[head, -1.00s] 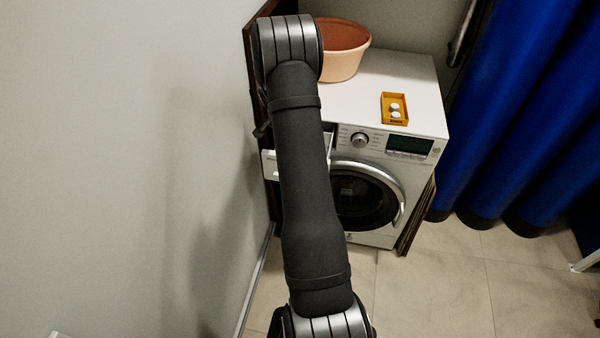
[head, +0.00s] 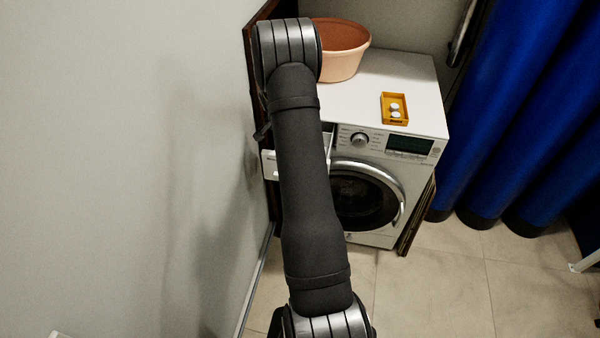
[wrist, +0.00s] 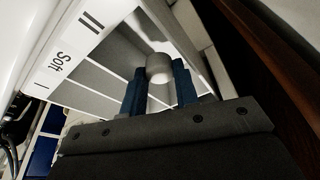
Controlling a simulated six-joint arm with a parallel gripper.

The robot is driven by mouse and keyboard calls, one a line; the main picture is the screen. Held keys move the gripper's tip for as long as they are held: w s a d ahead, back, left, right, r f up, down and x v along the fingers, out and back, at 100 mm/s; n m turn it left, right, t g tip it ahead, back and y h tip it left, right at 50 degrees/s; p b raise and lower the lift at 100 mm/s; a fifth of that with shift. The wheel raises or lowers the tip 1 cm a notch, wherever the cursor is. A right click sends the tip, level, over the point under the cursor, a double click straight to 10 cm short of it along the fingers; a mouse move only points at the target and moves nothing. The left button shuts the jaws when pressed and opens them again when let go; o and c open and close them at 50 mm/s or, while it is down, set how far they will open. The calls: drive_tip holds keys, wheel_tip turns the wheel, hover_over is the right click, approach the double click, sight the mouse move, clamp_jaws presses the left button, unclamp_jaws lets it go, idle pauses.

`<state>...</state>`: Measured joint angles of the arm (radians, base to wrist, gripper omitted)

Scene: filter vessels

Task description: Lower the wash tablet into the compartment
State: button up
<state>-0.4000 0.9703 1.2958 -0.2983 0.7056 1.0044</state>
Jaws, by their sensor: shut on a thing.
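In the wrist view my gripper (wrist: 158,76) has two blue fingers shut on a round white wash tablet (wrist: 159,66). The open detergent drawer (wrist: 92,57) is beyond the fingers, with sections marked II, Soft and I. The tablet appears over or inside the section on the II side; its exact height against the walls is hard to tell. In the head view the drawer front (head: 268,165) sticks out at the washer's left. My arm hides the gripper and held tablet there.
The white washing machine (head: 405,88) carries an orange tray (head: 383,108) with white tablets and a terracotta-coloured tub (head: 342,66). A dark wooden edge (wrist: 262,50) runs close along the right in the wrist view. A blue curtain (head: 515,110) hangs at the right.

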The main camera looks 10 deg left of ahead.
drive_tip(key=shift+f, duration=0.4)
idle(0.3)
drive_tip(key=o, duration=1)
drive_tip(key=v, duration=1.7)
drive_tip(key=shift+w+r, duration=0.1)
drive_tip(key=shift+r, duration=0.15)
drive_tip(key=x, duration=1.3)
drive_tip(key=shift+f, duration=0.35)
